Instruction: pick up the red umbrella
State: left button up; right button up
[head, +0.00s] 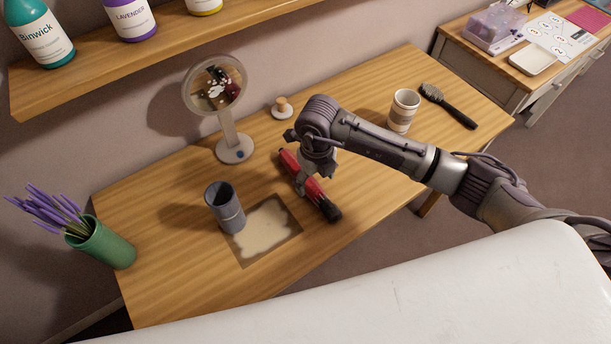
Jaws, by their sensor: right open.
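The red umbrella (315,191) is folded and lies on the wooden table, with a dark end towards the front right. My right gripper (302,182) is above and at the umbrella, pointing down, with its fingers open near the umbrella's middle. The gripper and wrist hide part of the umbrella. I cannot tell whether the fingers touch it. My left gripper is not in view.
A grey cup (225,207) stands by a pale inset panel (265,232) left of the umbrella. A round mirror (231,146), a small knobbed item (283,109), a patterned cup (403,111) and a hairbrush (449,107) are on the table (160,250). A shelf (150,50) hangs behind.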

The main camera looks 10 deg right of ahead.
aim_at(314, 186)
notch_tip(314, 186, down, 4)
jog(key=shift+a+f+p, duration=0.1)
jog(key=shift+p, duration=0.3)
jog(key=c, duration=1.4)
jog(key=shift+r, duration=0.2)
